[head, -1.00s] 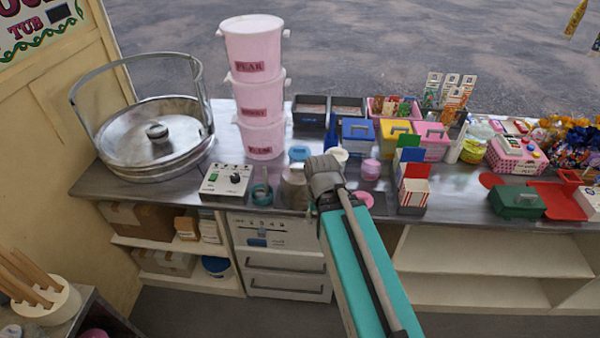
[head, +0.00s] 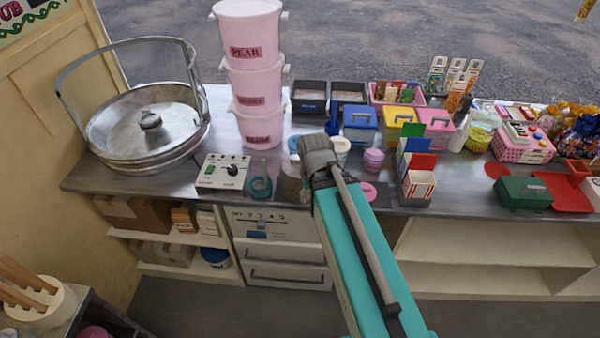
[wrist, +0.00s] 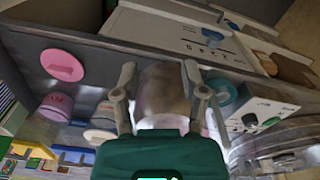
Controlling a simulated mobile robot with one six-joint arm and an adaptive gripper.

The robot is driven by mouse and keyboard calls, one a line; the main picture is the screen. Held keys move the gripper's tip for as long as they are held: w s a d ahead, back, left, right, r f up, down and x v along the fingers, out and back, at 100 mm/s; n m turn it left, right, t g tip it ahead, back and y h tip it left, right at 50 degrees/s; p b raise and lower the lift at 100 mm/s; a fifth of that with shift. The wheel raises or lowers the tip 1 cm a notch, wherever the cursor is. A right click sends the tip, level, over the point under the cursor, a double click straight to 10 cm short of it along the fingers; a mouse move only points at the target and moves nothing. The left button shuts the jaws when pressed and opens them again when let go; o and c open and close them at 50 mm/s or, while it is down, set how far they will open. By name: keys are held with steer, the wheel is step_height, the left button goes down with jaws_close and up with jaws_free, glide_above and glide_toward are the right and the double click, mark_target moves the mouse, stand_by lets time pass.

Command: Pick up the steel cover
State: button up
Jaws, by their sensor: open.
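A smaller dull metallic cylinder (head: 290,187) stands near the counter's front, partly hidden by my arm. In the wrist view, my gripper (wrist: 158,72) is open, with one finger on each side of a greyish-brown cylinder (wrist: 162,95), which looks like that same one. I cannot tell whether the fingers touch it. In the head view my arm hides the fingertips.
Stacked pink tubs (head: 253,85) rise behind. A pink disc (head: 369,191) and a red-and-white striped box (head: 419,186) are to the right. Below are drawers (head: 285,255) and open shelves.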

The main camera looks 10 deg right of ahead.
steer(key=r, duration=0.1)
step_height(320, 180, up, 13)
steer(key=n+p, duration=1.4)
glide_above(299, 174)
steer(key=w+d, duration=0.1)
steer(key=w, duration=0.3)
steer(key=shift+w+f+n+b, duration=0.2)
steer(key=shift+w+n+b, duration=0.05)
steer(key=shift+n+b, duration=0.05)
steer(key=shift+f, duration=0.15)
step_height(299, 174, down, 8)
steer(key=b, duration=0.8)
steer(key=shift+f+b, duration=0.2)
steer(key=shift+b, duration=0.15)
steer(key=shift+f, duration=0.1)
steer(key=shift+f+b, duration=2.5)
steer(key=shift+b, duration=0.1)
jaws_close()
